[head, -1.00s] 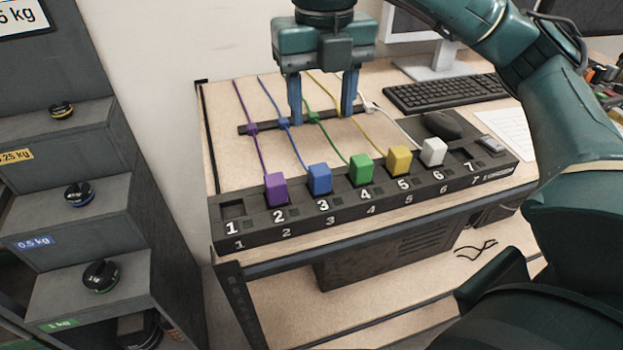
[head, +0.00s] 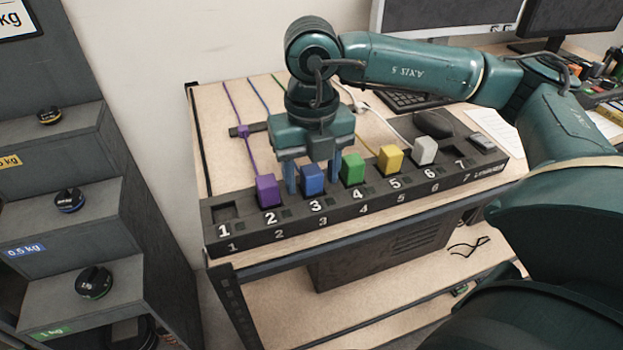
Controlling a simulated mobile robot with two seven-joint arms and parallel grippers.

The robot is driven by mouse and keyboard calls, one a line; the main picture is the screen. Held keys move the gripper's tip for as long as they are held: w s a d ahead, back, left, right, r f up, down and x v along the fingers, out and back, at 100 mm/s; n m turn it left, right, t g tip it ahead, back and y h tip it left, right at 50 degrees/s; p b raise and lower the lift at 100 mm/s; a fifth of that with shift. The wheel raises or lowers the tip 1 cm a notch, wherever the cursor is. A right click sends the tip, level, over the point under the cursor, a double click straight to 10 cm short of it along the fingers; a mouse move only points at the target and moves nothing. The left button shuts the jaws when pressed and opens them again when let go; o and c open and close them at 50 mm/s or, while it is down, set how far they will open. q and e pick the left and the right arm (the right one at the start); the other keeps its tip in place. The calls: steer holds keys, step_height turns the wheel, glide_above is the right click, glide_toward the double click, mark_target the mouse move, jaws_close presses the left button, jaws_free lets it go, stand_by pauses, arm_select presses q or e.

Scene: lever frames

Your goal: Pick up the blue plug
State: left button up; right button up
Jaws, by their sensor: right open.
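The blue plug (head: 312,181) stands in the black socket strip (head: 345,213) at the slot marked 3. My right gripper (head: 311,182) is above and behind it, pointing down. Its two blue fingers are apart, one on each side of the blue plug in the picture. Whether they touch it cannot be told. The gripper body hides most of the plug's blue cable. My left gripper is not in view.
A purple plug (head: 268,190) is close on the left and a green plug (head: 353,169) close on the right. Yellow (head: 390,158) and white (head: 425,150) plugs stand further right. A mouse (head: 433,124) and keyboard (head: 405,101) lie behind. Dark steps with weights (head: 94,282) are at left.

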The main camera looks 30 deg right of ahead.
steer(key=shift+c, duration=0.4)
steer(key=c, duration=1)
